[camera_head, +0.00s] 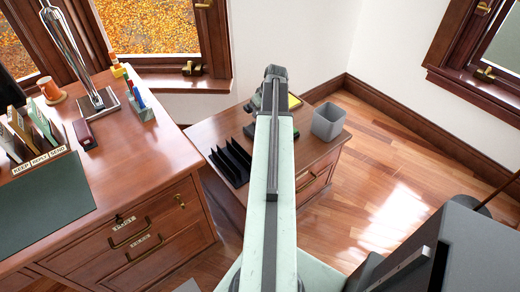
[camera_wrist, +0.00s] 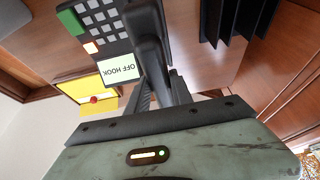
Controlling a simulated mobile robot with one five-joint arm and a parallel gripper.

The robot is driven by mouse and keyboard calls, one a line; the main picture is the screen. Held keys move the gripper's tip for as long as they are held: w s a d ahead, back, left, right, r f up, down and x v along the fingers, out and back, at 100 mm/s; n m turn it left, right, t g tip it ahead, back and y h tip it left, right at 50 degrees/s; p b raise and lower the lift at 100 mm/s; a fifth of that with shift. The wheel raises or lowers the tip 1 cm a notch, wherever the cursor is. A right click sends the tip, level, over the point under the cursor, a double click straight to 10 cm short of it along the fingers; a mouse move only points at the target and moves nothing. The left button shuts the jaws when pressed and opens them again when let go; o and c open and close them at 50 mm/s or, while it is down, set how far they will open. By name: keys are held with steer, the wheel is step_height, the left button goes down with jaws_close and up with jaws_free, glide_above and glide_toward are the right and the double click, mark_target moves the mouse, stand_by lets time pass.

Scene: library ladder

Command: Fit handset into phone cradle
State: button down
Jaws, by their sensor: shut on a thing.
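The black handset (camera_wrist: 148,30) is in my gripper (camera_wrist: 163,92), whose dark fingers are shut on it in the wrist view. The cradle is hidden behind the handset, and I cannot tell whether the two touch.
A black file rack (camera_head: 232,160) stands left of my arm on the cabinet, a grey bin (camera_head: 328,121) right of it. A yellow pad (camera_head: 294,101) lies near my gripper. The big desk (camera_head: 140,175) at left holds a lamp and sorted cards. Open floor lies right.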

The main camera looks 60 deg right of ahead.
steer(key=shift+s+d+f, duration=0.2)
steer(key=shift+f, duration=0.15)
step_height(320, 180, down, 10)
steer(key=b, duration=1)
steer(key=shift+f, duration=0.15)
steer(key=shift+r, duration=0.25)
steer(key=c, duration=1.1)
jaws_free()
steer(key=p+v, duration=1.1)
steer(key=shift+w+r, duration=0.15)
steer(key=shift+r, duration=0.1)
steer(key=shift+s+a+r+p, duration=0.1)
steer(key=shift+s+r+p, duration=0.2)
steer(key=shift+r, duration=0.05)
steer(key=shift+f, duration=0.1)
